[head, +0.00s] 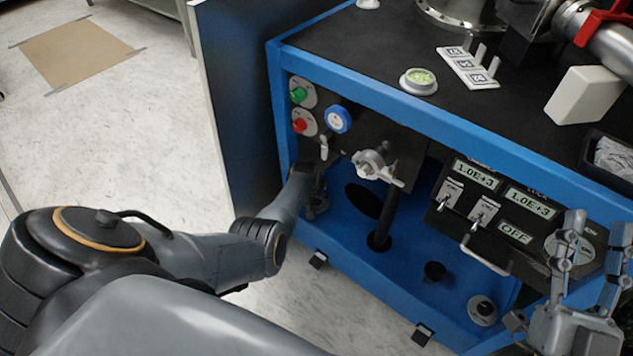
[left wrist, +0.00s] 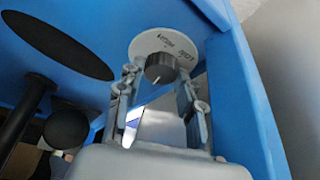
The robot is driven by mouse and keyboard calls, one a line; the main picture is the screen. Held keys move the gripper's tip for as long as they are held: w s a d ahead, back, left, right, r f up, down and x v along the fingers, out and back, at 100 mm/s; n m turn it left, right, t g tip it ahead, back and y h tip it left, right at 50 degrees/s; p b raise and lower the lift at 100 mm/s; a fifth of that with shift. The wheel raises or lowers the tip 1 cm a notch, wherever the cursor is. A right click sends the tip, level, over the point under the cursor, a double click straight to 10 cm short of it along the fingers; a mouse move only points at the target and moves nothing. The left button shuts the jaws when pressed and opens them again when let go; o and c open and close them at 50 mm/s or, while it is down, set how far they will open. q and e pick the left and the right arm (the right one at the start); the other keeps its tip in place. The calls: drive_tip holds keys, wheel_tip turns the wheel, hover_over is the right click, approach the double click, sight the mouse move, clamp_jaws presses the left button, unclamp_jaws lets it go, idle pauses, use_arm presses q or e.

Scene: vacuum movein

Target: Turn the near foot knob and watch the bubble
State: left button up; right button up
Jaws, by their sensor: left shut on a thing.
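The foot knob (left wrist: 160,67), a dark grey dial with a white pointer line on a round white lettered plate, sits on the blue frame in the left wrist view. My left gripper (left wrist: 160,84) has its fingers on both sides of it and is shut on it. In the head view my left gripper (head: 316,196) reaches the cart's left end, and the knob there is hidden behind it. The round bubble level (head: 418,80) with green liquid lies on the black top; the bubble is too small to place. My right gripper (head: 590,265) is open and empty at the lower right.
A second foot knob (head: 484,308) is on the lower right of the blue front. A silver valve handle (head: 378,168), a blue knob (head: 337,119) and a switch panel (head: 492,205) are on the front. The left floor is clear around a brown mat (head: 78,60).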

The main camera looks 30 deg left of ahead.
drive_tip(key=shift+w+f+g, duration=0.3)
drive_tip(key=shift+f+g, duration=0.1)
drive_tip(key=shift+f, duration=0.1)
use_arm(q)
drive_tip(key=o, duration=1.2)
drive_tip(key=shift+a, duration=0.1)
drive_tip(key=shift+s+r, duration=0.15)
drive_tip(key=shift+r, duration=0.25)
drive_tip(key=v, duration=0.5)
drive_tip(key=shift+s+r, duration=0.1)
drive_tip(key=shift+r, duration=0.1)
drive_tip(key=shift+v, duration=0.85)
